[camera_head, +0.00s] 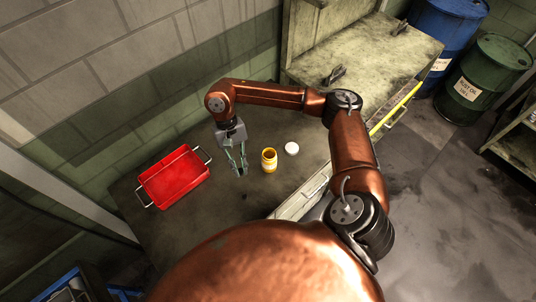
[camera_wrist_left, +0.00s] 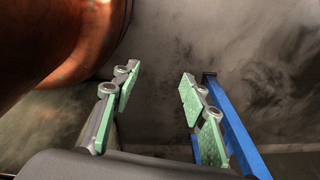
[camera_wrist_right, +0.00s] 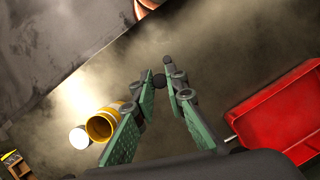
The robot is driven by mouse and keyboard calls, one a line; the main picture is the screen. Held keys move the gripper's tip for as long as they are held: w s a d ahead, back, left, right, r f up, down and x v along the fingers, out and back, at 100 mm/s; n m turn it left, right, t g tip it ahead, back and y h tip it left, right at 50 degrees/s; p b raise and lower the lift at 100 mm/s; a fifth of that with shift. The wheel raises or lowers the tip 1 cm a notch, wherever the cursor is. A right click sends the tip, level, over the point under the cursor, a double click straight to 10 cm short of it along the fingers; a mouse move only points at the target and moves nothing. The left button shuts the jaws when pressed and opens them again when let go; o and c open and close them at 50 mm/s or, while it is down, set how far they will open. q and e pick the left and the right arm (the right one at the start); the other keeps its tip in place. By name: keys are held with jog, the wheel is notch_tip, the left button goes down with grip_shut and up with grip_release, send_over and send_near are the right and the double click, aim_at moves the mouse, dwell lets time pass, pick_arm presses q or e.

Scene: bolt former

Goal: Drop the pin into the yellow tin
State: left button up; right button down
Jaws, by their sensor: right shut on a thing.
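The yellow tin (camera_head: 269,161) stands open and upright on the workbench; its mouth also shows in the right wrist view (camera_wrist_right: 102,127). My right gripper (camera_head: 239,170) points down, just left of the tin and apart from it. Its fingers (camera_wrist_right: 160,72) are nearly closed on the pin, a small dark piece (camera_wrist_right: 158,81) between the fingertips that is mostly hidden. My left gripper (camera_wrist_left: 158,76) is open and empty in the left wrist view; it does not show in the head view.
A red tray (camera_head: 175,178) with wire handles lies left of the right gripper. A white lid (camera_head: 292,148) lies right of the tin. Bare bench shows around the tin. A second bench (camera_head: 385,55) and blue (camera_head: 447,35) and green (camera_head: 486,75) barrels stand farther right.

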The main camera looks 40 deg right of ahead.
jog(key=d+r+m+t+y+p, duration=0.1)
jog(key=d+r+m+t+p, duration=0.25)
jog(key=d+m+p, duration=0.75)
jog(key=d+r+m+t+p, duration=0.3)
jog(key=d+m+t, duration=0.2)
jog(key=m, duration=1.1)
pick_arm(q)
notch_tip(320, 180, up, 12)
jog(key=s+b, duration=0.1)
jog(key=b, duration=0.1)
jog(key=shift+s+r+b, duration=0.2)
jog(key=shift+s+b, duration=0.1)
jog(key=shift+s, duration=0.05)
pick_arm(e)
jog(key=f, duration=0.5)
jog(key=shift+w+f, duration=0.3)
jog(key=c, duration=1.8)
grip_release()
jog(key=shift+c, duration=0.2)
